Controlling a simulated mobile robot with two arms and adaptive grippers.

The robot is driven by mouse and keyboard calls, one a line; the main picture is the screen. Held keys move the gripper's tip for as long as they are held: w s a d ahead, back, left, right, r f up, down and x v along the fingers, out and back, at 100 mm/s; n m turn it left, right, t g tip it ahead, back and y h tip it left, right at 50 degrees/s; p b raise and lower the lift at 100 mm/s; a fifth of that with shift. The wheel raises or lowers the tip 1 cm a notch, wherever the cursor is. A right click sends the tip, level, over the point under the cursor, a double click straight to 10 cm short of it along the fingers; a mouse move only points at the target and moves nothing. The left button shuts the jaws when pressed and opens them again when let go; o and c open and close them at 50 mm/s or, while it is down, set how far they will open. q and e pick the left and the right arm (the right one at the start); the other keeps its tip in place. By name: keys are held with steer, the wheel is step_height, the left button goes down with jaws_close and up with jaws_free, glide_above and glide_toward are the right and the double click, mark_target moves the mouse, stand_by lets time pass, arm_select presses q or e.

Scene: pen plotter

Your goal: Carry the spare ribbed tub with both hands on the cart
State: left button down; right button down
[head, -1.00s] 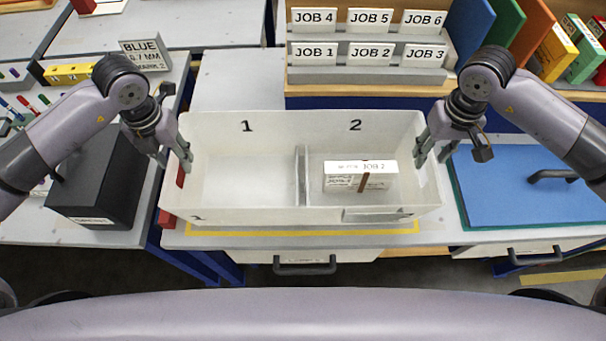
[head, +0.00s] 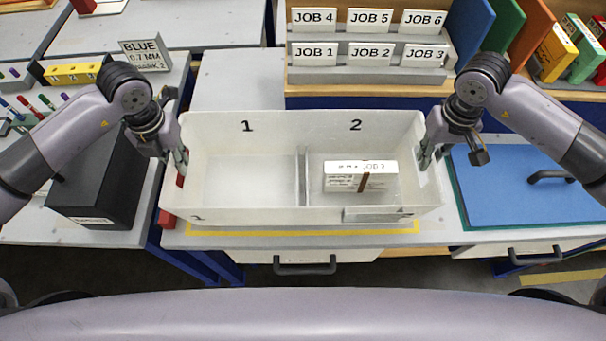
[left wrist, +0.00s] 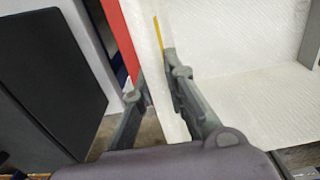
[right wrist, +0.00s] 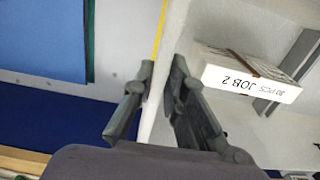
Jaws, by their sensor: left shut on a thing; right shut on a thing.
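The white tub (head: 245,215) sits on the light bench top, with compartments marked 1 and 2 split by a divider (head: 302,175). A white box (head: 360,178) with a brown band lies in compartment 2; its label reads JOB 2 in the right wrist view (right wrist: 250,75). My left gripper (head: 181,160) is shut on the tub's left wall, one finger outside and one inside, as the left wrist view shows (left wrist: 152,85). My right gripper (head: 428,155) is shut on the right wall the same way, shown in the right wrist view (right wrist: 160,75).
A black box (head: 100,185) stands left of the tub across a gap between benches. A blue board (head: 530,190) with a dark handle lies to the right. A rack of JOB cards (head: 368,60) stands behind. Yellow tape (head: 300,232) runs along the tub's front.

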arm_select(q)
steer(key=shift+r, duration=0.1)
arm_select(e)
steer(key=shift+r, duration=0.1)
stand_by(0.7)
